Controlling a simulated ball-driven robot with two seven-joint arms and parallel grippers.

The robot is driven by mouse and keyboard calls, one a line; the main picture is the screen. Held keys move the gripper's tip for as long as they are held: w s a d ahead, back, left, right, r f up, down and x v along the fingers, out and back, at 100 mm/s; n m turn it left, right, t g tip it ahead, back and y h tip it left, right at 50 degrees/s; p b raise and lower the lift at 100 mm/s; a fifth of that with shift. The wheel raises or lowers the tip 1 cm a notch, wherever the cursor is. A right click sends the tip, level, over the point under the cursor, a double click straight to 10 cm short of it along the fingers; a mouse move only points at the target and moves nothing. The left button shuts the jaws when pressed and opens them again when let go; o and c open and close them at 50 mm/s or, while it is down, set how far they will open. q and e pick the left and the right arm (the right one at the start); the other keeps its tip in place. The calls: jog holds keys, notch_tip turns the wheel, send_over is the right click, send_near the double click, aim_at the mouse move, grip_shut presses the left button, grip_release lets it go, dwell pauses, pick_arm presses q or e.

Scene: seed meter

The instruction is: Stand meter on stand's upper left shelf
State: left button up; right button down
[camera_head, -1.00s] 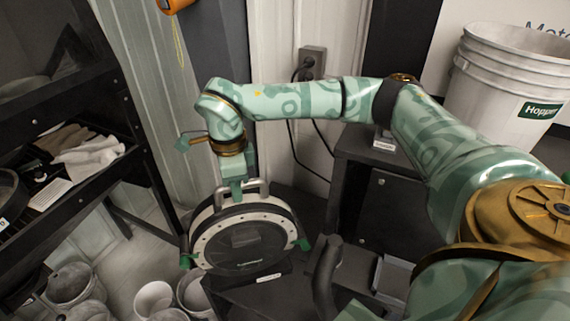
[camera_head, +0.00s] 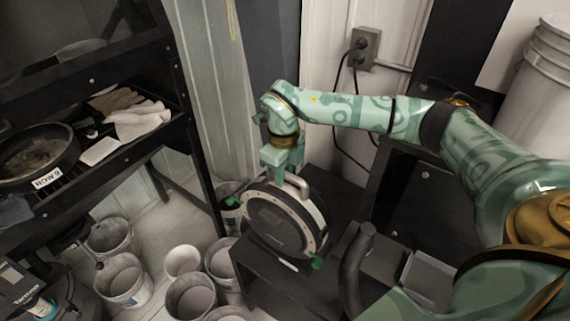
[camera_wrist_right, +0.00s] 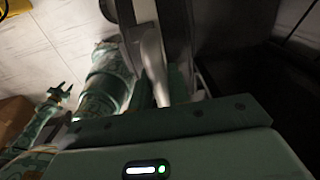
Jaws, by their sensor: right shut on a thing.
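The seed meter (camera_head: 285,222) is a round disc with a dark face, a pale rim, green tabs and a pale top handle (camera_head: 298,186). My right gripper (camera_head: 285,177) is shut on the handle from above. The meter hangs tilted at a low black box; whether it touches is unclear. The wrist view shows the handle (camera_wrist_right: 151,55) between my right fingers (camera_wrist_right: 163,88). A black stand (camera_head: 190,150) with shelves fills the left side. A small green pronged shape in the wrist view may be my left gripper (camera_wrist_right: 60,95); its jaws cannot be made out.
The stand's visible shelf holds a round dark pan-like thing (camera_head: 38,155), a white cloth (camera_head: 140,121) and a white card (camera_head: 99,151). Several pails, such as this one (camera_head: 123,280), stand on the floor below. A black box (camera_head: 290,285) lies under the meter. A wall outlet (camera_head: 365,47) has cords.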

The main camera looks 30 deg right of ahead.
jog(key=shift+w+f, duration=0.1)
jog(key=shift+f, duration=1.6)
jog(key=c, duration=1.3)
grip_release()
jog(key=shift+s+f, duration=0.15)
jog(key=shift+s, duration=0.05)
jog(key=shift+c, duration=0.2)
jog(key=shift+a, duration=0.1)
notch_tip(320, 180, up, 12)
jog(key=shift+r+p, duration=0.1)
jog(key=shift+p, duration=0.35)
